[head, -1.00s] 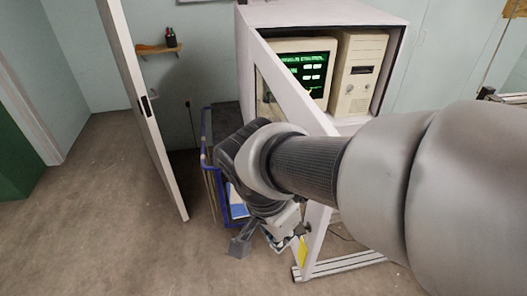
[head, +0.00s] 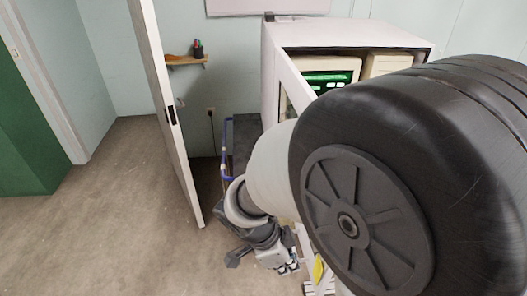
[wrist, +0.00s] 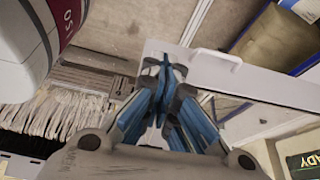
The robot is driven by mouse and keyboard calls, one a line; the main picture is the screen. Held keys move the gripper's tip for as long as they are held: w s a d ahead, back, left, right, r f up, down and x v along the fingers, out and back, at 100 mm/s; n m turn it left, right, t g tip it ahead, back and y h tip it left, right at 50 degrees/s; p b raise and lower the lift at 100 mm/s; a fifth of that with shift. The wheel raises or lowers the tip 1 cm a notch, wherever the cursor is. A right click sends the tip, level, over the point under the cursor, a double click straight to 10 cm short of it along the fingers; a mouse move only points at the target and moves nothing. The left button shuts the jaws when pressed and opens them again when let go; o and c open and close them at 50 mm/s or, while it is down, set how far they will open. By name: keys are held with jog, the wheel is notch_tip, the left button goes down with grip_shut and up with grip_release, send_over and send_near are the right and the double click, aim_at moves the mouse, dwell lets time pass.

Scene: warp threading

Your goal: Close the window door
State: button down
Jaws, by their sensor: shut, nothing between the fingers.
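The window door (head: 293,86) is a white frame with a glass pane, standing open from the front of a white cabinet (head: 345,34). My arm hides much of it in the head view. In the wrist view its white frame (wrist: 195,70) crosses behind the fingers, with a white handle (wrist: 217,57) just right of the fingertips and the pane (wrist: 240,112) below. My gripper (head: 283,265) is low on the near side of the door in the head view. In the wrist view the blue-padded fingers (wrist: 164,72) are shut and empty; contact with the door is unclear.
A computer with a green-text screen (head: 328,78) sits in the cabinet. A white room door (head: 172,115) stands ajar to the left, and a blue-railed cart (head: 227,135) is behind. Open floor (head: 100,235) lies at the left front.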

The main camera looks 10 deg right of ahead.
jog(key=shift+w+d+f, duration=0.1)
jog(key=shift+d+f, duration=0.1)
jog(key=shift+d, duration=0.9)
jog(key=shift+d+f, duration=0.15)
jog(key=shift+d, duration=0.9)
